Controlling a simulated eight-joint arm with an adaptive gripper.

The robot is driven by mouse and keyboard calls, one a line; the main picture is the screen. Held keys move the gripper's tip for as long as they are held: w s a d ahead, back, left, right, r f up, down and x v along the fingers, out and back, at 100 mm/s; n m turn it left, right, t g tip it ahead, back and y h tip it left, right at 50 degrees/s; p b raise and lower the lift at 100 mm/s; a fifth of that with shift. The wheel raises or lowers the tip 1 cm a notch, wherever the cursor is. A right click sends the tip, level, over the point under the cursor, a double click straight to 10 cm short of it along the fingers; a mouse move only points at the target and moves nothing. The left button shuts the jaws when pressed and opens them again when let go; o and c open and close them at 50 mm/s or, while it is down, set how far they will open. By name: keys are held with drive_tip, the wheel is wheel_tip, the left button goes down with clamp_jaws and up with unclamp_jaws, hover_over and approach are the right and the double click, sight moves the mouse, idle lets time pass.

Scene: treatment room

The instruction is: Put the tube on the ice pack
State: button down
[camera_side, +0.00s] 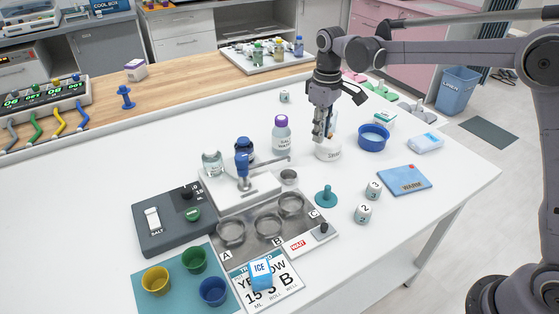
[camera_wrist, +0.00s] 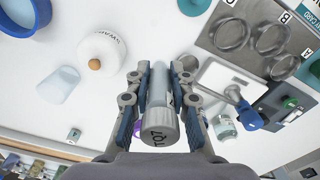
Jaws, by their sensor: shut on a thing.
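My gripper (camera_wrist: 158,72) is shut on a tube (camera_wrist: 158,92) with a grey, lettered end (camera_wrist: 159,130) that faces the wrist camera. In the side view my gripper (camera_side: 319,138) is over the back right of the white table, by a white round object (camera_side: 328,153); the tube is hard to make out there. A pale blue-and-white pack (camera_side: 426,142) lies near the right edge; its print is too small to read. A blue pack marked WARM (camera_side: 404,180) lies in front of it. A small blue block marked ICE (camera_side: 261,274) stands on a printed card at the front.
A blue bowl (camera_side: 373,137) stands right of my gripper. A purple-capped bottle (camera_side: 282,134) stands to its left. A translucent cup (camera_wrist: 57,84) shows in the wrist view. A metal ring plate (camera_side: 262,228) lies front left.

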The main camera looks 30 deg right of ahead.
drive_tip(key=s+d+r+m, duration=0.15)
drive_tip(key=s+d, duration=0.25)
drive_tip(key=d, duration=1.3)
drive_tip(key=s+d+m, duration=0.3)
drive_tip(key=s+d, duration=0.1)
drive_tip(key=d, duration=1.4)
drive_tip(key=s+d+m, duration=0.2)
drive_tip(key=s+d, duration=0.7)
drive_tip(key=d, duration=0.1)
hover_over(428, 139)
wheel_tip(428, 139, down, 7)
drive_tip(key=shift+s+a+r, duration=0.1)
drive_tip(key=shift+s, duration=0.05)
drive_tip(key=shift+f, duration=2.1)
drive_tip(key=shift+f, duration=0.15)
drive_tip(key=c, duration=1.2)
unclamp_jaws()
